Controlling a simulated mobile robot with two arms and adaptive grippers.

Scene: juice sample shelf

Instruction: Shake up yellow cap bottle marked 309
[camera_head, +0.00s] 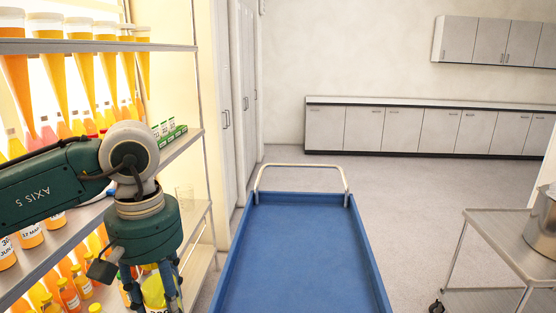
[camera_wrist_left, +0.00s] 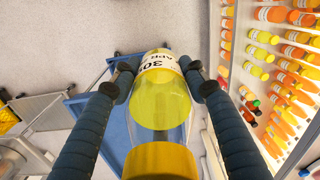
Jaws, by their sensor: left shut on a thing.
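A clear bottle with a yellow cap (camera_wrist_left: 160,162) and yellow liquid is between the fingers of my left gripper (camera_wrist_left: 158,70) in the left wrist view. Its white label reads "30" and "APR"; no full 309 is readable. My left gripper is shut on this bottle, with one blue-grey finger on each side. In the head view the left gripper (camera_head: 150,277) points down in front of the shelf, and part of the yellow bottle (camera_head: 153,293) shows between its fingers. The bottle's lower part is cut off there. My right gripper is not in view.
The shelf (camera_head: 115,46) on the left holds cone-shaped tubes and several juice bottles (camera_head: 68,293), close to my left arm. An empty blue cart (camera_head: 295,250) stands in the middle. A metal trolley (camera_head: 505,245) with a pot (camera_head: 543,222) stands at right. Floor beyond is clear.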

